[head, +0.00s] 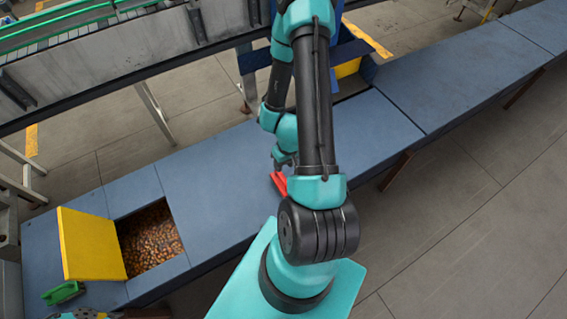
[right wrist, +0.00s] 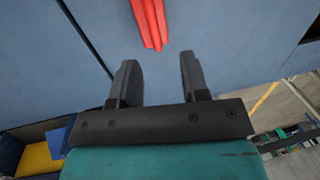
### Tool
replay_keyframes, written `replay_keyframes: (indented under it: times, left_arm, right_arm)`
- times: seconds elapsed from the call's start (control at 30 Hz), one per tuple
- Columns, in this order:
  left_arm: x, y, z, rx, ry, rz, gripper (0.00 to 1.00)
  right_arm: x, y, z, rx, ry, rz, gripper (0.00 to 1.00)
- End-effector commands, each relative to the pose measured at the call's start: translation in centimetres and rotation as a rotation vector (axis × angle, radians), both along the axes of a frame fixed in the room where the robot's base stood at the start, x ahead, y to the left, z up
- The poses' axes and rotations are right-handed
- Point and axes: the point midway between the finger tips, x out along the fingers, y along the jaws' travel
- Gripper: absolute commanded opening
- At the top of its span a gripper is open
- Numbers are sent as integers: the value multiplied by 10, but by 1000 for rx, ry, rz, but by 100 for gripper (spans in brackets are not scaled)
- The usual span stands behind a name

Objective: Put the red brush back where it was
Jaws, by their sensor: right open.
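The red brush (head: 279,183) lies on the blue-grey bench top, partly hidden by my right arm in the head view. In the right wrist view the red brush (right wrist: 149,22) shows as a red bar at the top, just beyond the fingertips and roughly between their lines. My right gripper (right wrist: 158,62) is open and empty, with both dark fingers apart and bare bench between them. In the head view my right gripper (head: 283,158) is small and close beside the brush. My left gripper cannot be made out.
A yellow panel (head: 90,245) stands beside an opening full of brown pieces (head: 150,238). A green object (head: 63,292) lies at the lower left. A blue and yellow container (head: 348,69) is behind my right arm. The bench top (head: 470,70) at right is clear.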

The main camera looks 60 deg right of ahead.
Motion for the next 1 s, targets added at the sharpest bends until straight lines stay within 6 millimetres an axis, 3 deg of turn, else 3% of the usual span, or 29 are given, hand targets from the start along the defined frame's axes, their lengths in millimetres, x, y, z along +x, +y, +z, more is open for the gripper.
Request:
replay_keyframes:
  times: [0.27, 0.47, 0.67, 1.0]
  left_arm:
    - [0, 0, 0, 0, 0, 0, 0]
    - [0, 0, 0, 0, 0, 0, 0]
    - [0, 0, 0, 0, 0, 0, 0]
    - [0, 0, 0, 0, 0, 0, 0]
  right_arm:
    - [2, 2, 0, 1, 0, 3, 42]
    - [21, 23, -5, 13, -6, 52, 42]
    - [60, 73, -13, 39, -27, 146, 42]
    - [112, 185, -20, 117, -71, 307, 42]
